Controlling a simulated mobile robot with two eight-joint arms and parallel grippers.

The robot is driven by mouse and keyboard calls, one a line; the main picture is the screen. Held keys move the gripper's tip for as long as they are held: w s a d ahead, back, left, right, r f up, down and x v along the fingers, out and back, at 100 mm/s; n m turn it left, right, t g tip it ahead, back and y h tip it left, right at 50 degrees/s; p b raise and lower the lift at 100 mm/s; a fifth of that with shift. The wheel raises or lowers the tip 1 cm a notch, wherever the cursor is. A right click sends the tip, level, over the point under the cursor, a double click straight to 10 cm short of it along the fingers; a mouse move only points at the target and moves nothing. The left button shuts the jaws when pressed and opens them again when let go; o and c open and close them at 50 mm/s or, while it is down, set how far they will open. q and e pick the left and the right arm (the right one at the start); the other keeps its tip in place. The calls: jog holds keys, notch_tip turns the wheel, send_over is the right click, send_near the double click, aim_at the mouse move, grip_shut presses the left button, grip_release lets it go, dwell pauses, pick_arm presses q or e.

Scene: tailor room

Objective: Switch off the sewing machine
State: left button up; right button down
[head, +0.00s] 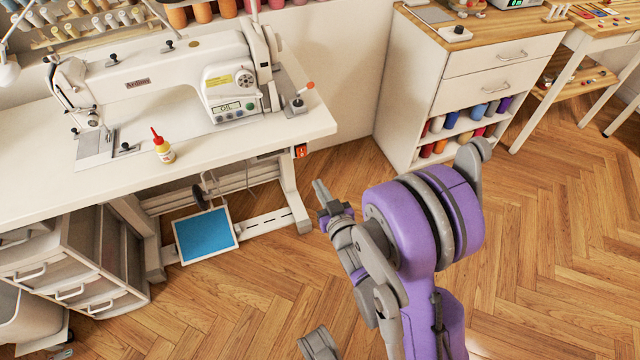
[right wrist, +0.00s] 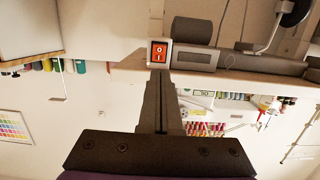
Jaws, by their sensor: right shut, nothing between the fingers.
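The white sewing machine (head: 150,85) stands on its white table (head: 40,135) at the left of the head view. A small panel with a greenish display (head: 228,107) is on its right end. An orange-red switch (head: 300,151) sits below the table's right front edge. My right gripper (head: 319,187) is shut and empty, below and slightly right of the switch in the head view. In the right wrist view, the switch (right wrist: 159,51) shows just beyond the shut fingertips (right wrist: 160,74); a gap appears to remain, and contact is not visible. My left gripper is not seen.
A yellow bottle with a red cap (head: 163,148) stands on the table. A blue-topped pedal (head: 205,234) is below. A drawer unit (head: 70,270) stands at the lower left. A white cabinet (head: 480,75) is at the back right. Wooden floor is clear at right.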

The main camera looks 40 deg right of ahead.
aim_at(302, 155)
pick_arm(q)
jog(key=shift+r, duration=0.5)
pick_arm(e)
jog(key=x, duration=1.1)
jog(key=shift+w+d, duration=0.15)
jog(key=shift+w, duration=0.05)
pick_arm(q)
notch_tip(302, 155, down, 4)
jog(key=b, duration=0.3)
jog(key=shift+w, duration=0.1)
pick_arm(e)
jog(key=shift+w+d+f+t+h, duration=0.1)
jog(key=shift+w+f+t+h, duration=0.2)
jog(key=shift+t, duration=0.2)
jog(key=shift+s, duration=0.1)
